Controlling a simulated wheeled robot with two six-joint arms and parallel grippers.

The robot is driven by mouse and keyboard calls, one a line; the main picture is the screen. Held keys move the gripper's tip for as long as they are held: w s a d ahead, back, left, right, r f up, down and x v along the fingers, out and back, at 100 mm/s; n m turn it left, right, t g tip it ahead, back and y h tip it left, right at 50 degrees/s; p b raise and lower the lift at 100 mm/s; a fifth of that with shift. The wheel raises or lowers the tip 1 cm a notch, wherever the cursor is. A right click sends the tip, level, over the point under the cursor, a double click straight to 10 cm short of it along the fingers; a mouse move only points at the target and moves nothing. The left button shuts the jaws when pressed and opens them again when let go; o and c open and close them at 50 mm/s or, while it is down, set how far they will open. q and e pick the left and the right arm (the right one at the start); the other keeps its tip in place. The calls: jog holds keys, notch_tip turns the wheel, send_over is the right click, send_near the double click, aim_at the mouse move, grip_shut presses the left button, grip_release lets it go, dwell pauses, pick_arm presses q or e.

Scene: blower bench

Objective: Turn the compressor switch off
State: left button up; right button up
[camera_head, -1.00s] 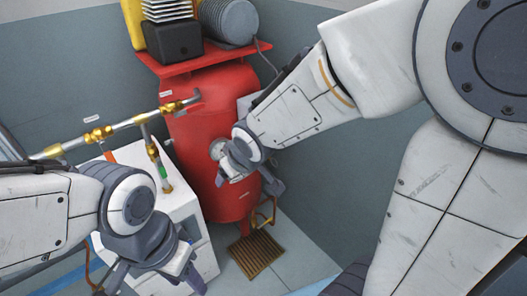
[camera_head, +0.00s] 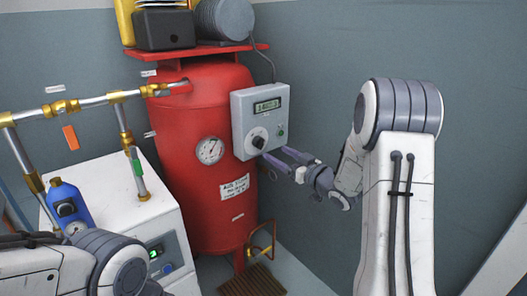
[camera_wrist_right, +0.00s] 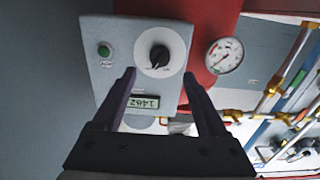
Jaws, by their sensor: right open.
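The compressor's grey control box (camera_head: 243,113) is fixed to the front right of the red tank (camera_head: 183,185). It carries a black rotary switch (camera_head: 259,141) on a white dial, a small green button (camera_head: 281,130) and a lit display (camera_head: 268,104). My right gripper (camera_head: 274,157) is open and empty, its fingers pointing at the box just below the switch. In the right wrist view the switch (camera_wrist_right: 159,57) shows between and just beyond the fingertips (camera_wrist_right: 159,76). I cannot see contact with it. The switch's setting is too small to read. My left gripper is out of view.
A round gauge (camera_head: 209,150) sits on the tank left of the box. A white cabinet (camera_head: 110,195), brass-fitted pipes (camera_head: 92,102) and a blue device (camera_head: 68,205) stand to the left. The grey wall (camera_head: 310,60) behind the right arm is bare.

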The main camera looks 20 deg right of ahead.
aim_at(260, 143)
jog(key=x, duration=0.7)
jog(key=shift+w+b, duration=0.3)
jog(key=shift+b, duration=0.15)
jog(key=shift+a, duration=0.1)
grip_shut()
